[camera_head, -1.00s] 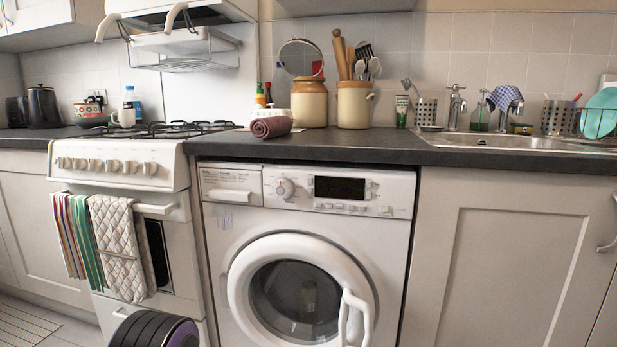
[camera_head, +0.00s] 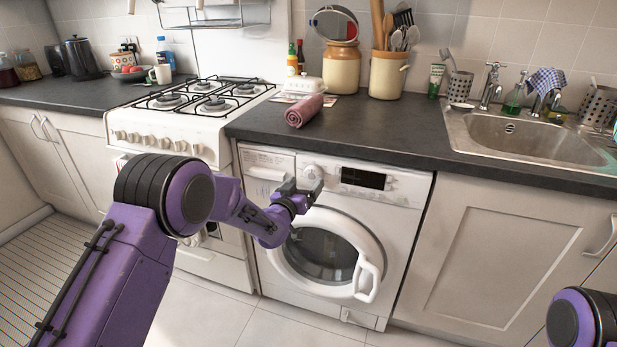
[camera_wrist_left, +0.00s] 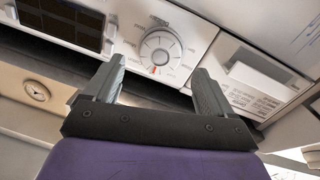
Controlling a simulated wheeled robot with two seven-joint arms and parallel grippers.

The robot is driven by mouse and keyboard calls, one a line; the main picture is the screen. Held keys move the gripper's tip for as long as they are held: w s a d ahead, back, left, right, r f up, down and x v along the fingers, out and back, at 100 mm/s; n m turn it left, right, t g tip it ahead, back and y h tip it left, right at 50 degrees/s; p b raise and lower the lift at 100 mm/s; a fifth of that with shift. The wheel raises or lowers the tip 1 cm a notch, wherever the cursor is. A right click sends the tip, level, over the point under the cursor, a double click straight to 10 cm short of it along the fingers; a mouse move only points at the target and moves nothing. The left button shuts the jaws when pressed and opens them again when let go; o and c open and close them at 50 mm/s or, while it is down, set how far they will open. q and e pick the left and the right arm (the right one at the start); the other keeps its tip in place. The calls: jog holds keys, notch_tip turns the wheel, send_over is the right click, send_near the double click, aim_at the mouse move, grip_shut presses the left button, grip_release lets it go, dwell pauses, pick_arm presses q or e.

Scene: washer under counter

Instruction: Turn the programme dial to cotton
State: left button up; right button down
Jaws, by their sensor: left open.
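The programme dial (camera_head: 311,173) is a round white knob on the washer's control panel, between the detergent drawer and the dark display. My right gripper is out of view.
The washer's door (camera_head: 325,250) is shut below the panel. The dark worktop (camera_head: 375,135) overhangs just above, with a rolled towel (camera_head: 304,110) on it. The cooker (camera_head: 190,125) stands to the left, a cupboard (camera_head: 500,240) to the right.

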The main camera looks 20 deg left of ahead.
aim_at(312, 176)
pick_arm(q)
jog(key=shift+w+d, duration=0.2)
jog(key=shift+w, duration=1.6)
jog(key=c, duration=1)
jog(key=shift+c, duration=0.2)
jog(key=shift+m, duration=0.3)
jog(key=m, duration=0.3)
jog(key=shift+b, duration=0.3)
jog(key=shift+d+m+b, duration=0.1)
jog(key=shift+m+b, duration=0.3)
jog(key=shift+m, duration=1.5)
